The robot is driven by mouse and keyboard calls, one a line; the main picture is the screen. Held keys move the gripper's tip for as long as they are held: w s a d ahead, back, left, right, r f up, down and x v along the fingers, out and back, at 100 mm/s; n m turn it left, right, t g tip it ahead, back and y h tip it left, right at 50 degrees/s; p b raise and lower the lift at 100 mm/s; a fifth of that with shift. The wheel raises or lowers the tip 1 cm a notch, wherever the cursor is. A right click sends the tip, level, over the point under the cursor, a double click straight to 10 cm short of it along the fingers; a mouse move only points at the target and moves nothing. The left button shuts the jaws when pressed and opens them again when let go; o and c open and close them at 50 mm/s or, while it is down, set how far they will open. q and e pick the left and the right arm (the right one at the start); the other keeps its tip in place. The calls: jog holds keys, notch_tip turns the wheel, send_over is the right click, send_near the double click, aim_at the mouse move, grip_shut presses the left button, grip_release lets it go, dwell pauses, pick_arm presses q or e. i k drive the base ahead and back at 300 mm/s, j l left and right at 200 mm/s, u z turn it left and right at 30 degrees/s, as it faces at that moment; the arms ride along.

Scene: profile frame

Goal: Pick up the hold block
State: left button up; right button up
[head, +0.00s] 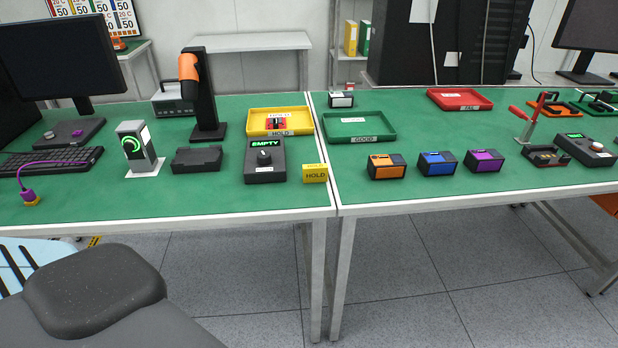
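The hold block (315,174) is a small yellow block with dark "HOLD" lettering on its front and top. It sits upright on the green table top near the front right corner of the left table, just right of a black box with a dial and an "EMPTY" display (265,161). Nothing touches or covers it from the front. Neither of my grippers shows in the head view.
Behind the block is a yellow HOLD tray (280,121) holding a red and black item. A green GOOD tray (359,127) and orange, blue and purple boxes (437,164) stand on the right table. A grey chair (92,290) fills the lower left.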

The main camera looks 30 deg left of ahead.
aim_at(318, 173)
jog(key=i+j+u, duration=0.15)
jog(key=i+j, duration=0.4)
jog(key=j, duration=0.2)
jog(key=i+j+u, duration=0.15)
jog(key=i+j, duration=0.45)
jog(key=k+j+z, duration=0.35)
jog(key=k, duration=0.3)
